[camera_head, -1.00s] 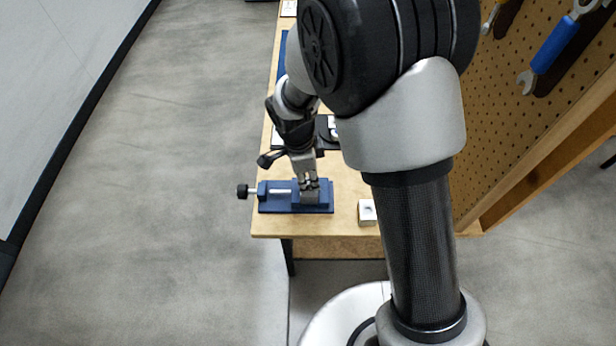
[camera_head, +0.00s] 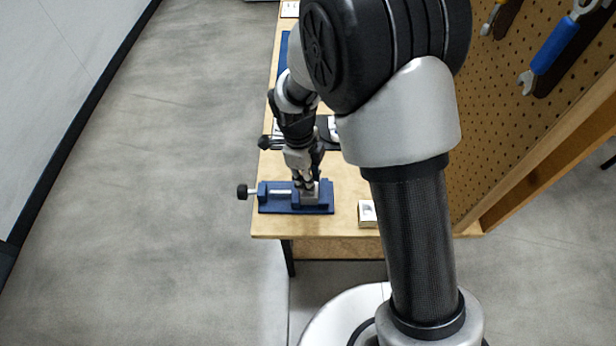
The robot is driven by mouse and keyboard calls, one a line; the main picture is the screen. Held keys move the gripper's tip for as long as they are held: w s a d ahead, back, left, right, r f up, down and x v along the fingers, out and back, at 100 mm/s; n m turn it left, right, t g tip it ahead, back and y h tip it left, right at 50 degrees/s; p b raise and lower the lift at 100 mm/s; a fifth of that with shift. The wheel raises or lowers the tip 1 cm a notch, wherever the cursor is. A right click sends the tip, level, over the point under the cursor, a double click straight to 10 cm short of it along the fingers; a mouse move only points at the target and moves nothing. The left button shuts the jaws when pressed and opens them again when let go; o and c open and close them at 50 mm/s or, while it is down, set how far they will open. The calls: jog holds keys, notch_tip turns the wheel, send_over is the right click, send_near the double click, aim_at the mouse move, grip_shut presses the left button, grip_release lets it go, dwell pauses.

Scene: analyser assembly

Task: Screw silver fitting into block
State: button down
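A blue vise (camera_head: 272,208) with a black-knobbed screw on its left sits near the front edge of the wooden table. A grey metal block (camera_head: 310,199) is between its jaws. My gripper (camera_head: 306,188) points down right over the block, its fingertips at the block's top. The silver fitting cannot be made out; the fingers and the small scale hide whatever is at the block's top. Whether the fingers are open or shut is too small to tell.
A small white box-like item (camera_head: 367,213) lies on the table (camera_head: 345,190) right of the vise. A dark holder (camera_head: 325,133) with light parts lies behind the gripper. A pegboard (camera_head: 500,120) with hanging wrenches stands at the right.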

jog(key=shift+w, duration=0.1)
jog(key=m, duration=0.4)
jog(key=c, duration=1.3)
grip_release()
jog(key=shift+o, duration=0.5)
jog(key=o, duration=0.5)
jog(key=shift+c, duration=0.2)
jog(key=shift+r, duration=0.1)
jog(key=shift+r+p, duration=1.85)
jog(key=shift+r, duration=0.6)
